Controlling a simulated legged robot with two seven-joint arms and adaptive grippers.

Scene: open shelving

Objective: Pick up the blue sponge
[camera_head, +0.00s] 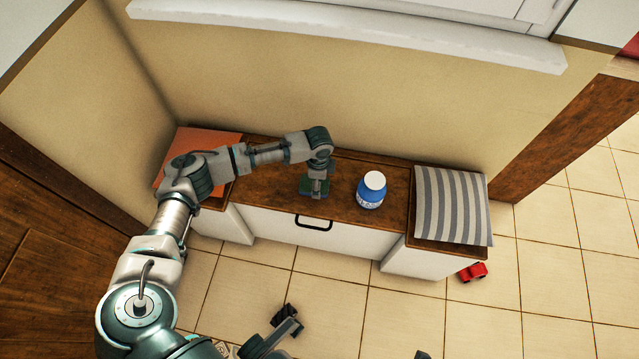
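My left arm reaches in from the left and over the brown top of the low cabinet. Its gripper (315,190) points down at the middle of that top. A small dark blue-green patch (305,183) shows around the fingertips. It looks like the blue sponge, partly hidden by the gripper, but it is too small to be sure. I cannot tell whether the fingers are open or closed on it.
A blue bottle with a white cap (371,190) stands just right of my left gripper. A striped cushion (451,205) lies on the right end, an orange pad (212,142) on the left end. A red toy car (473,272) is on the tiled floor. The wall is close behind.

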